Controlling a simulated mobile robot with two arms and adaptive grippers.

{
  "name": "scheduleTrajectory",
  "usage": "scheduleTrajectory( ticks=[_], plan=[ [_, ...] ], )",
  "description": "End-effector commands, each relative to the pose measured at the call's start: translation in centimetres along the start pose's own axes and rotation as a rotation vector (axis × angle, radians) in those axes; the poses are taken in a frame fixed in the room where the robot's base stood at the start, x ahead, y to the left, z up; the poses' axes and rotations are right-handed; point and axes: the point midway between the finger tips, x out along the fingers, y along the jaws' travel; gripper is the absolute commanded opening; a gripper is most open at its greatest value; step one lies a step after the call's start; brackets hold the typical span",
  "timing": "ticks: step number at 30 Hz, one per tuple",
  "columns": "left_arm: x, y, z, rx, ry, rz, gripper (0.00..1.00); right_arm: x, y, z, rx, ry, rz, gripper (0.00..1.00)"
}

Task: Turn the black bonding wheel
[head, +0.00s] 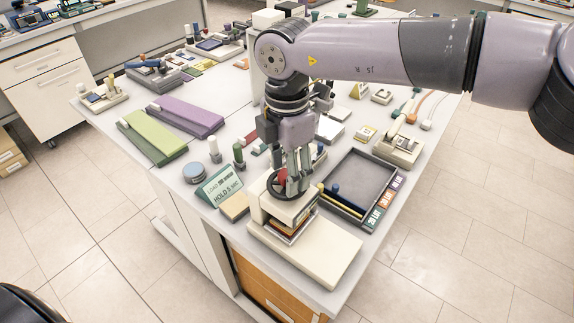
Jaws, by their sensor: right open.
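The black bonding wheel (271,191) sits on top of a cream press (318,255) at the front corner of the table. A red part shows at the wheel's middle. My right gripper (293,188) points down at the wheel with its fingers open. The fingers cover the wheel's right side, so I cannot tell whether they touch it. Layered brown and dark pieces (291,226) lie in the press opening under the wheel. My left gripper is not in view.
A green "HOLD 5 sec" sign (220,184) stands left of the press. A dark tray (361,184) with coloured weight labels is close on the right. Small bottles (239,153) stand behind the sign. Green (152,137) and purple (187,116) strips lie further left.

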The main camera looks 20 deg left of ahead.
Motion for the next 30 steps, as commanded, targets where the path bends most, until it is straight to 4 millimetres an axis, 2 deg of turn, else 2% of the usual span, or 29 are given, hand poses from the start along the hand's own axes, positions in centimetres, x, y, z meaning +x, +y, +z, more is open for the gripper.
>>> scheduleTrajectory(
  ticks=[3, 24, 30],
  plan=[
    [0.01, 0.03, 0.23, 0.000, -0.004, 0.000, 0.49, 0.00, 0.00, -0.01, 0.000, 0.000, 0.000, 0.49],
    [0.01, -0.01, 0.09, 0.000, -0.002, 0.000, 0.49, -0.08, 0.02, -0.01, 0.000, 0.000, 0.000, 0.02],
    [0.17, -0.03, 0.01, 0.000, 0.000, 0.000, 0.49, -0.03, 0.02, -0.01, -0.009, 0.000, 0.001, 0.00]
  ],
)
